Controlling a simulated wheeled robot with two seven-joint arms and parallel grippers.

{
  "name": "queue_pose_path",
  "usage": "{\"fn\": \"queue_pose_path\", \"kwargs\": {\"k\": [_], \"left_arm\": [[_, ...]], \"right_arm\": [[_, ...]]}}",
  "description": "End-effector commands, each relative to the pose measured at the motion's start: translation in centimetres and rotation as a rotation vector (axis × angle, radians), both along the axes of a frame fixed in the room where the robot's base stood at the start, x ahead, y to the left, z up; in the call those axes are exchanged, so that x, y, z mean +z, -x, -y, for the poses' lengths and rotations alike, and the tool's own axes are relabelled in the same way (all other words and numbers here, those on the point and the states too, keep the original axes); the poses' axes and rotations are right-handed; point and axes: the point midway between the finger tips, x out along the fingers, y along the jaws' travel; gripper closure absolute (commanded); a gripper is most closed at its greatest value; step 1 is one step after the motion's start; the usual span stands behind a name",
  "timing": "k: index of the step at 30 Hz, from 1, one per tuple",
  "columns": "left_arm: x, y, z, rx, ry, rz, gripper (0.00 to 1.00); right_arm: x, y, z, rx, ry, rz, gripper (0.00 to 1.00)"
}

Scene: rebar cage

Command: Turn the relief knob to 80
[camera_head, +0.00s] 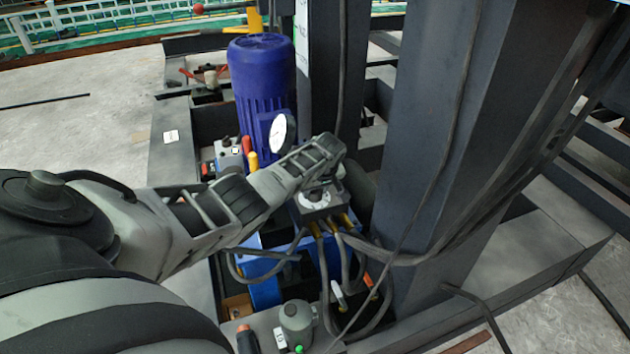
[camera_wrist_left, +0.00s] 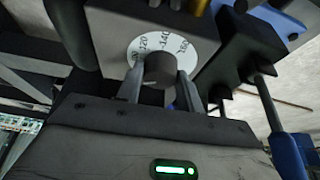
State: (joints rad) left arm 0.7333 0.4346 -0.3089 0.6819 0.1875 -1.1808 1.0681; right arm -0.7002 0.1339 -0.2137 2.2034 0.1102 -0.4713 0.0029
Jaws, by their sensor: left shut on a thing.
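The relief knob (camera_wrist_left: 160,69) is a dark round knob in front of a white dial plate (camera_wrist_left: 150,45) with printed numbers, in the left wrist view. A number that looks like 120 shows at the dial's upper left; the pointer mark and an 80 cannot be made out. My left gripper (camera_wrist_left: 158,88) is shut on the knob, one finger on each side. In the head view my left gripper (camera_head: 325,172) reaches in from the left over the grey valve block with its white dial (camera_head: 315,199), hiding most of the knob. My right gripper is not in view.
A blue motor (camera_head: 262,85) stands behind my left arm, with a round pressure gauge (camera_head: 281,133) near the gripper. Hoses (camera_head: 350,270) hang below the valve block. A thick dark steel column (camera_head: 420,140) stands close on the right.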

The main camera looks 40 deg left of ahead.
Motion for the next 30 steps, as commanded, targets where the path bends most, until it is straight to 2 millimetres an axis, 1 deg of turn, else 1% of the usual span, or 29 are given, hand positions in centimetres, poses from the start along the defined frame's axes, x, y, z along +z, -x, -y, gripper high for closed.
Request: {"fn": "queue_pose_path", "kwargs": {"k": [3, 10, 16, 25, 26, 27, 28, 30], "left_arm": [[-0.09, -0.05, 0.09, 0.06, 0.002, -0.001, 0.86], [-0.08, -0.06, 0.06, 0.127, 0.001, -0.001, 0.86], [-0.04, -0.06, 0.01, 0.143, -0.001, -0.001, 0.86], [-0.01, -0.07, -0.02, 0.143, -0.002, -0.001, 0.86], [-0.01, -0.07, -0.02, 0.143, -0.001, 0.0, 0.6], [-0.01, -0.07, -0.02, 0.143, -0.001, 0.0, 0.49], [-0.01, -0.07, -0.02, 0.143, -0.001, 0.0, 0.41], [0.0, -0.06, -0.02, 0.143, -0.001, 0.0, 0.41]], "right_arm": [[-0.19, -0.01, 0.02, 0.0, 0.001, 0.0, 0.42], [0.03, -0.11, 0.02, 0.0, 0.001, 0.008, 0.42], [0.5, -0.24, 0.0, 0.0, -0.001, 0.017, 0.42], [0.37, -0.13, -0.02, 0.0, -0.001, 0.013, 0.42], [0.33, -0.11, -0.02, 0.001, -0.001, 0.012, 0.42], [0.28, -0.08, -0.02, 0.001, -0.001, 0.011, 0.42], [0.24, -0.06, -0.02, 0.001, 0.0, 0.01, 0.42], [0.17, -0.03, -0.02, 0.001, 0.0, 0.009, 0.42]]}}
